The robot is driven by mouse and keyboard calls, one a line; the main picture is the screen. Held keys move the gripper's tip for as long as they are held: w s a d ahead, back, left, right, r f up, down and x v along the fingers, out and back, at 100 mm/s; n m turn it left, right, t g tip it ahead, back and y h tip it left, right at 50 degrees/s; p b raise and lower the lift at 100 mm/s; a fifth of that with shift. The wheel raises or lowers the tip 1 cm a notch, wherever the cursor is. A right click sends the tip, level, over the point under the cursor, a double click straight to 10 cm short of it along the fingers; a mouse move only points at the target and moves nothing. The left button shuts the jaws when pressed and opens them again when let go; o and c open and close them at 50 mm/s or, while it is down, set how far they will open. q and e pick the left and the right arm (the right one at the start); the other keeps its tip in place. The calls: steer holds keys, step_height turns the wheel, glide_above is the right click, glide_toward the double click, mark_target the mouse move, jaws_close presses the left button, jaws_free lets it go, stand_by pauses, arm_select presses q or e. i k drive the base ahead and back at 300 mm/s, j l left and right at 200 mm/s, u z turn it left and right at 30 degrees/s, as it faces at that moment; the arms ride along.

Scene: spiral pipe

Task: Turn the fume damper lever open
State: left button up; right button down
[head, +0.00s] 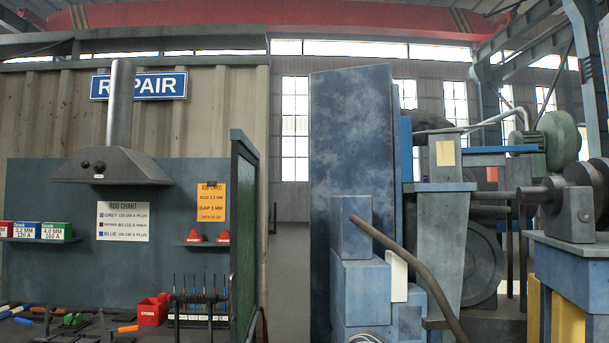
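A dark grey fume hood (115,168) hangs on the repair booth's back panel at the left. A round metal duct (120,105) rises from its top. Two small dark knobs (92,166) and a small pale label sit on the hood's front. I cannot make out a damper lever clearly on the hood or duct. Neither of my grippers is in view.
A workbench with a red bin (153,310), a rod rack (197,298) and scattered tools lies below the hood. Blue machinery (365,280) with a bent brown pipe (425,275) stands to the right.

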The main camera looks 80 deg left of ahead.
mark_target(86, 165)
steer(key=u, duration=3.8)
steer(key=i+j+u, duration=0.15)
steer(key=i+l, duration=0.05)
steer(key=i, duration=0.05)
